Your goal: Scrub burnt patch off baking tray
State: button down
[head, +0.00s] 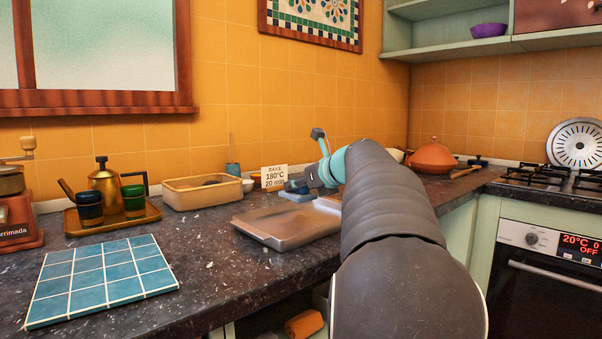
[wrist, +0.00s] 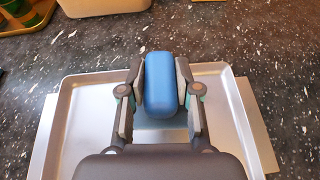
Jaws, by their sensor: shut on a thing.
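A metal baking tray (head: 270,231) lies on the dark counter, with its near part in front of my arm; its pale rim and floor also show in the wrist view (wrist: 80,122). My gripper (wrist: 160,76) is shut on a blue sponge-like block (wrist: 161,92), one finger on each side. In the head view the block (head: 297,196) shows below my gripper at the tray's far side. I cannot tell whether it touches the tray. I cannot make out a burnt patch; my gripper, the block and my arm hide part of the tray.
A tan rectangular bin (head: 200,194) stands left of the tray, by the wall. A small card (head: 274,177) stands behind the tray. A blue tiled board (head: 100,282) lies at the front left. An orange tagine (head: 432,157) stands at the back right. Counter between board and tray is clear.

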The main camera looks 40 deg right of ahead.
aim_at(298, 217)
jog(key=shift+f, duration=0.85)
notch_tip(298, 217, down, 4)
jog(key=b, duration=0.3)
jog(key=shift+d+r, duration=0.35)
jog(key=d, duration=0.3)
jog(key=shift+w+d+f, duration=0.1)
jog(key=shift+w+d, duration=0.05)
jog(key=shift+d, duration=0.05)
jog(key=shift+f+b, duration=0.25)
jog(key=shift+b, duration=0.3)
jog(key=a, duration=0.3)
jog(key=shift+a+r+p, duration=0.25)
jog(key=shift+a+p, duration=0.1)
jog(key=shift+a+r, duration=0.2)
jog(key=shift+a, duration=0.05)
jog(key=r+p, duration=0.3)
jog(key=shift+s+d+r, duration=0.1)
jog(key=shift+s, duration=0.1)
jog(key=shift+r, duration=2.25)
